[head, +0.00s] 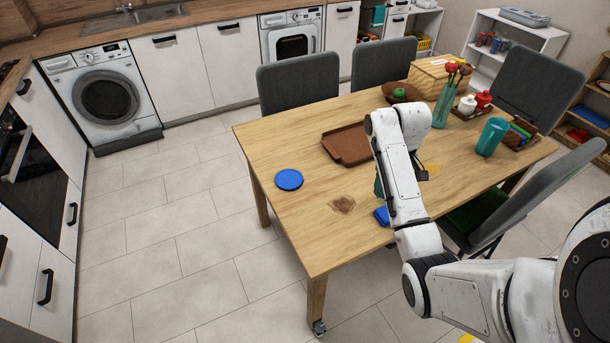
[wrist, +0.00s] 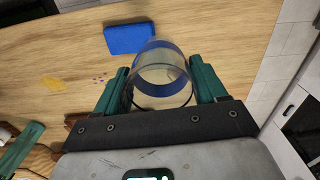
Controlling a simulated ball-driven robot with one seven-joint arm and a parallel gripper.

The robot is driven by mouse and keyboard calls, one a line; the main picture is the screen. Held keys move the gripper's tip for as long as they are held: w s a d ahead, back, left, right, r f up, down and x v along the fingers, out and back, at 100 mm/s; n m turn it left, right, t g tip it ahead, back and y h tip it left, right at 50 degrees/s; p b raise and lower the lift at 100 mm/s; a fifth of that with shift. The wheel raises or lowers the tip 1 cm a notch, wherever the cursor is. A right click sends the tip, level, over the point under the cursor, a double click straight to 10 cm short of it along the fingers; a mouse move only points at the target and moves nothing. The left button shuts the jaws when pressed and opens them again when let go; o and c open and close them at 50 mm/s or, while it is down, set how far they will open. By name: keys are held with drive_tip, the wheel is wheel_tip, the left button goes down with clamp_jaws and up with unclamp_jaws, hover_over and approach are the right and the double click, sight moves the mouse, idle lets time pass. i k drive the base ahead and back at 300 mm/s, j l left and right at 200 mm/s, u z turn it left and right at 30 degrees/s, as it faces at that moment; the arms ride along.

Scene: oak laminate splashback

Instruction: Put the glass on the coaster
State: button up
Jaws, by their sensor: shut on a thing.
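My gripper (wrist: 162,82) has its two green fingers shut on the sides of a clear glass (wrist: 163,96), seen in the wrist view. A blue band shows on or through the glass; I cannot tell which. In the head view a green part of my gripper (head: 378,188) shows beside my arm, which hides the glass. The round blue coaster (head: 289,180) lies flat and bare near the left edge of the table, left of my gripper. I cannot tell how high the glass is above the table.
A blue block (wrist: 129,38) lies close to the glass, partly hidden in the head view (head: 382,216). A brown tray (head: 346,145) lies behind the coaster. A dark stain (head: 343,205) marks the wooden table (head: 310,225). A teal cup (head: 491,137) stands at the right.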

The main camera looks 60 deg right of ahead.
sight(288, 178)
drive_tip(key=i+j+z, duration=0.3)
drive_tip(key=i+j, duration=0.25)
drive_tip(key=i+j+z, duration=0.3)
drive_tip(key=i+j, duration=0.2)
drive_tip(key=j, duration=0.25)
